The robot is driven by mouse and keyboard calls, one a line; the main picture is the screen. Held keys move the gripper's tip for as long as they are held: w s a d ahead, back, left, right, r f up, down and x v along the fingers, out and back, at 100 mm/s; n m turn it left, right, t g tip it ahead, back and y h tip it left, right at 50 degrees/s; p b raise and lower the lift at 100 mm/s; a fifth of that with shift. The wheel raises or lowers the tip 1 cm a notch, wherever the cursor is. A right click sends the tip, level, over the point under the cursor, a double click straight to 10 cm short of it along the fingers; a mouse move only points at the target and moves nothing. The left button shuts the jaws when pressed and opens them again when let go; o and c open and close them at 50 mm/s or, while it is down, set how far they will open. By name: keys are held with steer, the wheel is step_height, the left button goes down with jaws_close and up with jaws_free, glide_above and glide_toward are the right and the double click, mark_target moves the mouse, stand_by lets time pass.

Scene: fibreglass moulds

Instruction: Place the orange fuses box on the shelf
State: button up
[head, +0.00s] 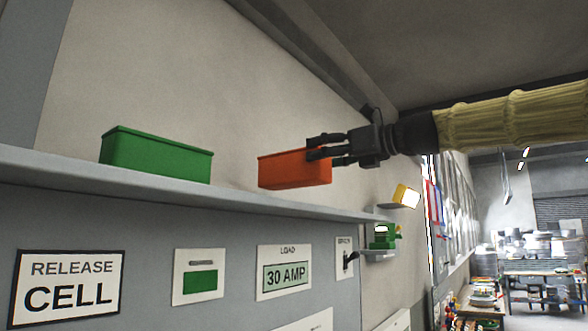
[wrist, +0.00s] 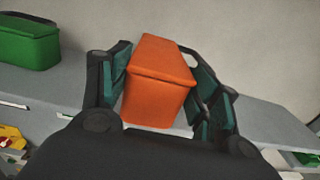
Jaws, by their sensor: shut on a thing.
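The orange fuses box (head: 290,170) is in my gripper (head: 320,150) at the grey shelf (head: 250,206). In the head view its lower edge is close to the shelf top; I cannot tell whether it touches. In the wrist view the orange box (wrist: 158,85) sits between the two fingers of my gripper (wrist: 160,95), slightly tilted in the picture. The gripper is shut on it. The far side of the box is hidden. The shelf also shows in the wrist view (wrist: 60,92).
A green box (head: 155,157) stands on the shelf to the left, with a clear gap to the orange box. Below the shelf is a panel with signs, among them RELEASE CELL (head: 68,284) and 30 AMP (head: 284,275). A wall rises behind the shelf.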

mark_target(296, 173)
steer(key=a, duration=0.2)
steer(key=w+a+p, duration=0.1)
steer(key=a, duration=0.1)
steer(key=w+a+p, duration=0.1)
steer(key=a, duration=0.2)
steer(key=shift+w+f, duration=0.2)
steer(key=shift+f, duration=0.1)
steer(key=shift+d+f+p, duration=0.15)
steer(key=shift+f+p, duration=0.35)
steer(key=shift+f, duration=0.35)
steer(key=shift+d+f+p, duration=0.1)
steer(key=shift+f+p, duration=0.4)
steer(key=shift+f, duration=0.3)
steer(key=shift+a+f, duration=0.1)
steer(key=shift+f, duration=0.1)
steer(key=o, duration=0.9)
steer(key=shift+s+a, duration=0.1)
steer(key=shift+c, duration=0.2)
steer(key=o, duration=0.4)
